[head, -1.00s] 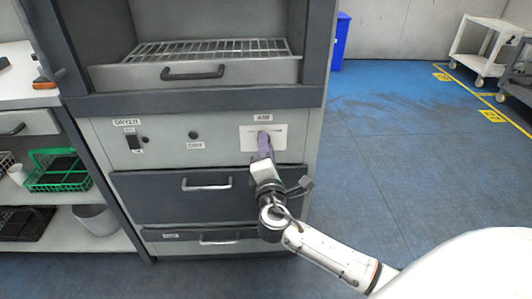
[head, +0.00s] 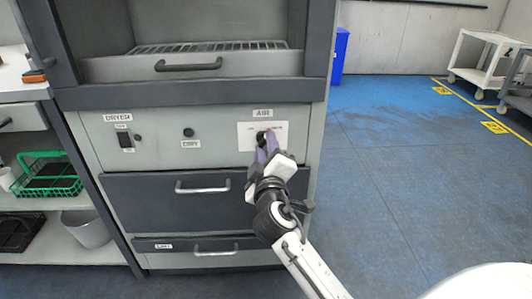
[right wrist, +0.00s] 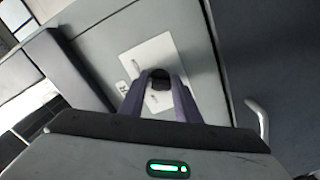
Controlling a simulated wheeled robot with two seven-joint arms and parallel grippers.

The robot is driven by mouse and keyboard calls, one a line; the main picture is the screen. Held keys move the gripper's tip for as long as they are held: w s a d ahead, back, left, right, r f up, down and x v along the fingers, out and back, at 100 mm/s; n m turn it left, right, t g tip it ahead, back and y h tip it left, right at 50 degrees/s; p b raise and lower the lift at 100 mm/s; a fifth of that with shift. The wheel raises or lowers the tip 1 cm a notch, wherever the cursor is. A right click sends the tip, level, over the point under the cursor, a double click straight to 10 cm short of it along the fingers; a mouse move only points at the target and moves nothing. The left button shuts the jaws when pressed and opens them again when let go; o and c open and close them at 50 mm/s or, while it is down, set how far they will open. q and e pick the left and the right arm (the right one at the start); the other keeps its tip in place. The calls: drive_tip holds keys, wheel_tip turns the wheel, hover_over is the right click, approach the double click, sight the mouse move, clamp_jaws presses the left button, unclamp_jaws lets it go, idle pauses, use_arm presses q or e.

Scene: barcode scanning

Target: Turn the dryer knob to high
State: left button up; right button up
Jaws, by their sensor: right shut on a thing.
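The dryer (head: 160,155) is a grey cabinet with a control panel below its open rack bay. A small black knob (head: 261,137) sits on a white plate (head: 282,129) under the AIR label at the panel's right. My right gripper (head: 267,146) reaches up to it from below with purple fingers. In the right wrist view the fingers are closed around the black knob (right wrist: 160,79), one on each side, with the white plate behind. The knob's pointer and most plate markings are too small or hidden to read. My left gripper is out of view.
A black switch (head: 125,139) under the DRYER label and a round black button (head: 188,132) sit left on the panel. Drawers with handles (head: 203,188) lie below. A green basket (head: 48,178) stands on a shelf at left. Blue floor at right is open up to white carts (head: 487,60).

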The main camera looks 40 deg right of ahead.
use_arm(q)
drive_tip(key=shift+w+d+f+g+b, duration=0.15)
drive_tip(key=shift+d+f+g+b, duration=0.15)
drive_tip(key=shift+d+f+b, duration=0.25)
use_arm(e)
drive_tip(key=shift+f+m, duration=0.1)
drive_tip(key=shift+m, duration=1)
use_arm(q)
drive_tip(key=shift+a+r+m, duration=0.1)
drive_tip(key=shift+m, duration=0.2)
use_arm(e)
drive_tip(key=o, duration=1)
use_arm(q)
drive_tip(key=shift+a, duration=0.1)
